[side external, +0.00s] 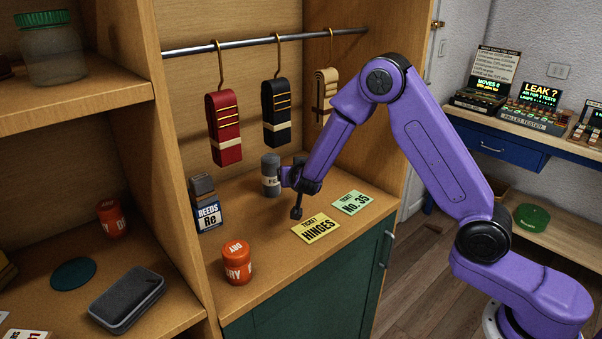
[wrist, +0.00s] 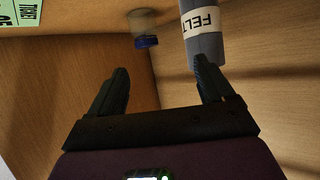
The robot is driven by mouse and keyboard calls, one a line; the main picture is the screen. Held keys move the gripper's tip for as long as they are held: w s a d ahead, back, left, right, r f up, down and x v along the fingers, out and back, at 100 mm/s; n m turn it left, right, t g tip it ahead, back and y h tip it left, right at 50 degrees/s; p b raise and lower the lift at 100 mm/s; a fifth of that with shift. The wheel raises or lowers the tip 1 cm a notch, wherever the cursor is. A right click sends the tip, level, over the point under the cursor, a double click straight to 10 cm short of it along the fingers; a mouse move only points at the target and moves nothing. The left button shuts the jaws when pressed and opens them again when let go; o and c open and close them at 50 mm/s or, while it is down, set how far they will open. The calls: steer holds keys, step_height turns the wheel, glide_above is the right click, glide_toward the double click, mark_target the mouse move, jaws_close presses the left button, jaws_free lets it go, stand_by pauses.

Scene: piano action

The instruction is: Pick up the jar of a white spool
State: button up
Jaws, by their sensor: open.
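A small clear jar (wrist: 143,22) with a blue lid (wrist: 147,41) shows at the top of the wrist view, beyond the gap between my fingers. Its contents are too small to tell, and I cannot make it out in the side view. A larger glass jar (side external: 52,55) with a green lid stands on the upper left shelf; no white spool is clear in it. My gripper (side external: 290,194) is open and empty, low over the cabinet's counter. In the wrist view my gripper (wrist: 160,70) has its right finger close to a grey FELT canister (wrist: 207,45); I cannot tell whether they touch.
The grey canister (side external: 271,174) stands upright beside my gripper. A REEDS box (side external: 207,212), an orange tub (side external: 237,262), a yellow ticket (side external: 316,229) and a green ticket (side external: 350,202) are on the counter. Red (side external: 224,128) and black (side external: 276,112) straps hang above.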

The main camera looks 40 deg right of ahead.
steer(key=shift+m+g+h, duration=0.3)
steer(key=shift+m+h, duration=0.1)
steer(key=shift+h, duration=0.3)
steer(key=x, duration=0.4)
steer(key=d+x, duration=0.1)
steer(key=x, duration=0.4)
steer(key=s+x, duration=0.1)
steer(key=x, duration=0.3)
steer(key=shift+w+d, duration=0.2)
steer(key=shift+d, duration=0.2)
steer(key=shift+w+r+x, duration=0.1)
steer(key=shift+r+x, duration=0.1)
steer(key=shift+x, duration=1)
steer(key=shift+w+r+x, duration=0.1)
steer(key=shift+r+x, duration=0.1)
steer(key=shift+x, duration=1.05)
steer(key=c, duration=1.1)
steer(key=shift+c, duration=0.2)
